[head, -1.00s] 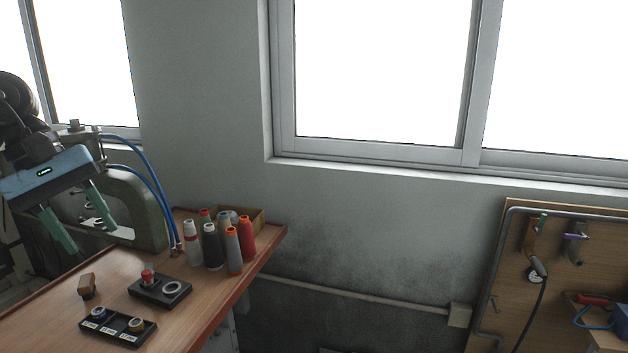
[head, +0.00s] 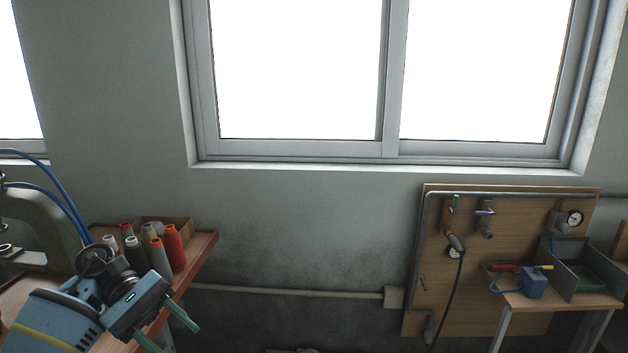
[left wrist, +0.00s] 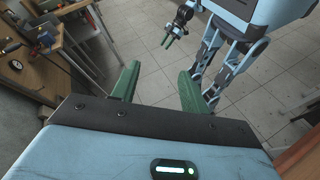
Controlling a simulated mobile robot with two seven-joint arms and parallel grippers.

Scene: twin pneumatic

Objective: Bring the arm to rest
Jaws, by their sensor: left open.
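My left gripper (head: 174,338) is at the lower left of the head view, in front of the right end of the wooden table (head: 205,245). Its green fingers are apart with nothing between them. They also show open and empty in the left wrist view (left wrist: 157,82), with tiled floor beyond. My right gripper (left wrist: 170,38) shows small at the top of the left wrist view, beside my light blue body. Its green fingers are too small to tell whether they are open or shut.
Several thread cones (head: 174,247) and a cardboard box (head: 178,223) stand on the table behind my left gripper. Tiled floor (left wrist: 265,75) is open below.

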